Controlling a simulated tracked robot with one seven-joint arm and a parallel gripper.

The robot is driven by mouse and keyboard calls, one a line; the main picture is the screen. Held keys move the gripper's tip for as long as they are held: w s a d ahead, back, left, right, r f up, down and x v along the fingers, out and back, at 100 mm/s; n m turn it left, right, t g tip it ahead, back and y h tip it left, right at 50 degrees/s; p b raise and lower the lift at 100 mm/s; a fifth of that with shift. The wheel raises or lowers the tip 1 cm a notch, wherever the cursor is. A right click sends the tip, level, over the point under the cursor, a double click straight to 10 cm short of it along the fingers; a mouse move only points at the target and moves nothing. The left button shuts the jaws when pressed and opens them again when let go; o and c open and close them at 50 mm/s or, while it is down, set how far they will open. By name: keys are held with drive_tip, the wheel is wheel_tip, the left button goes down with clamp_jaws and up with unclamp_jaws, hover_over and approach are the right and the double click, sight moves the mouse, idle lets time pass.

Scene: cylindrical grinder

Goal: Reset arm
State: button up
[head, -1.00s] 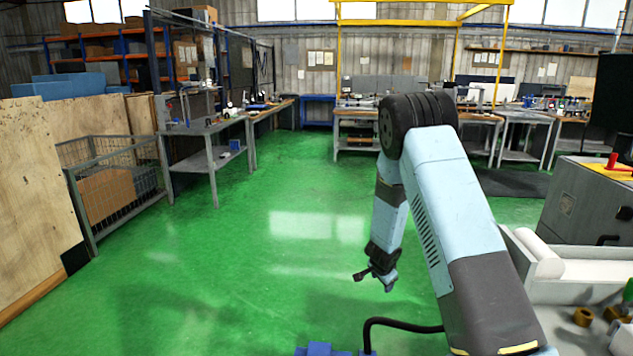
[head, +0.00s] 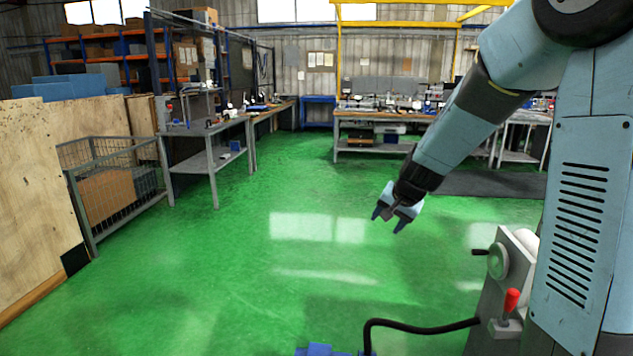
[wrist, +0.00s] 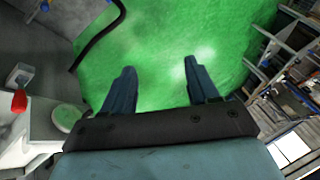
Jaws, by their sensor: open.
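My gripper (head: 389,221) hangs at the end of my light blue arm, over the green floor right of the middle in the head view. Its two dark blue fingers are apart with nothing between them. In the wrist view the open fingers (wrist: 160,92) point at bare green floor. My arm comes in from the upper right, bends at a dark joint at the top edge, and slopes down to the left to the gripper.
The grinder's grey housing with a handwheel (head: 498,260) and a red-knobbed lever (head: 511,301) stands at the lower right, partly behind my arm. A wire mesh crate (head: 112,185) and a workbench (head: 207,155) stand at the left. The middle floor (head: 290,260) is clear.

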drive_tip(key=s+d+r+n, duration=0.1)
drive_tip(key=s+r, duration=0.3)
drive_tip(key=s, duration=0.6)
drive_tip(key=s+d+r+n+h, duration=0.1)
drive_tip(key=s+d+r+n, duration=0.1)
drive_tip(key=s, duration=0.8)
drive_tip(key=s+d+r+n+h, duration=0.1)
drive_tip(key=s+d+r+n, duration=0.1)
drive_tip(key=s+r, duration=0.4)
drive_tip(key=s, duration=0.4)
drive_tip(key=shift+s+n, duration=0.4)
drive_tip(key=shift+o, duration=0.2)
